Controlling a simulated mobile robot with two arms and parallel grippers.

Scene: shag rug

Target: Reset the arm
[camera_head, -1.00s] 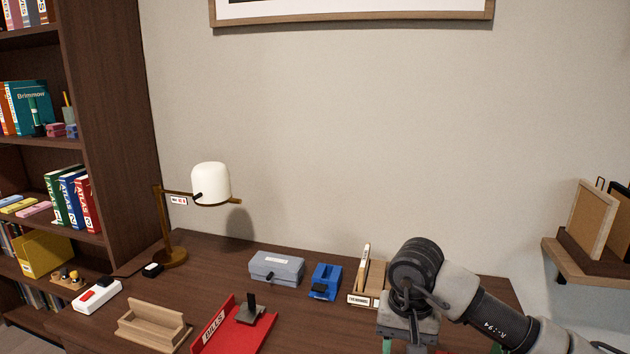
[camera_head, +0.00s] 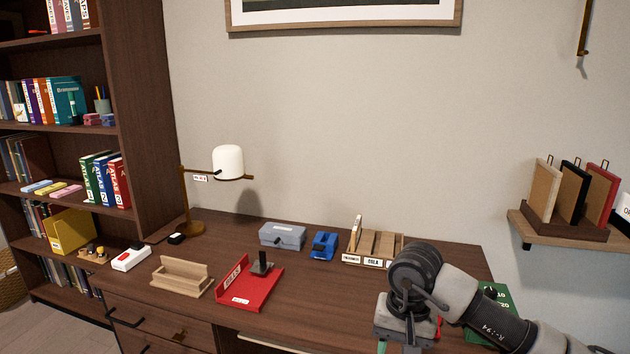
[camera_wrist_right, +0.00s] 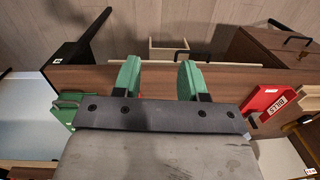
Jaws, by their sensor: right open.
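My right arm comes in from the lower right of the head view. Its wrist sits over the right front part of the wooden desk (camera_head: 330,285). My right gripper (camera_wrist_right: 160,75) shows in the right wrist view with its two green fingers well apart and nothing between them. Below the fingers are the desk's front edge and the floor. In the head view the fingers are mostly cut off by the bottom edge. My left gripper is not in view.
A red tray (camera_head: 262,295) marked BILLS, a wooden holder (camera_head: 182,282), a blue item (camera_head: 323,246), a grey box (camera_head: 283,237) and a sorter (camera_head: 376,260) stand on the desk. A lamp (camera_head: 228,163) is at its back left. A green item (camera_head: 497,297) lies partly behind my arm.

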